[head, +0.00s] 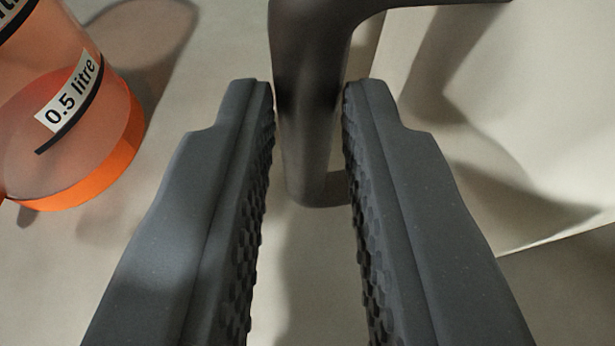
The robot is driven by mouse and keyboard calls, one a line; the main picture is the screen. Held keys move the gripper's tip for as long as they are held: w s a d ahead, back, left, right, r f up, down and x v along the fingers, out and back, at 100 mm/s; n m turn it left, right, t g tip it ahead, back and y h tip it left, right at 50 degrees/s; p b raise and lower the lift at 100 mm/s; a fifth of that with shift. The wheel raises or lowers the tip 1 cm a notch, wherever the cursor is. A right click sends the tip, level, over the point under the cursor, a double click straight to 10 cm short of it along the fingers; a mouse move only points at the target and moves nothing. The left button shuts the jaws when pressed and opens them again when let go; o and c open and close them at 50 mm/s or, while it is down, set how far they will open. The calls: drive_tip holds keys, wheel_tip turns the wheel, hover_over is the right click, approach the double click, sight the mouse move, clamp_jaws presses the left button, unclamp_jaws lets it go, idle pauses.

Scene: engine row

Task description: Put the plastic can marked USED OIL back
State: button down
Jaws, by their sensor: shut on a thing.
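My gripper (309,95) points away from me, with a ribbed grey finger on each side of a smooth dark curved bar (311,150). It is shut on this bar near the fingertips. The bar comes down between the fingers to a rounded lower end, and its upper part bends to the right and leaves the top of the view. It looks like a handle, but I cannot tell what it belongs to. No USED OIL marking shows, so I cannot pick out that can.
A see-through orange container (95,140) marked "0.5 litre" stands at the left, close to the left finger, with a shadow behind it. A pale panel or sheet (540,110) with shadows on it lies at the right. The beige surface (190,90) between them is bare.

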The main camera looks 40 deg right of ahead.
drive_tip(key=c, duration=1.3)
unclamp_jaws()
drive_tip(key=shift+c, duration=0.2)
drive_tip(key=shift+a, duration=0.1)
drive_tip(key=p+v, duration=0.1)
drive_tip(key=v, duration=1.1)
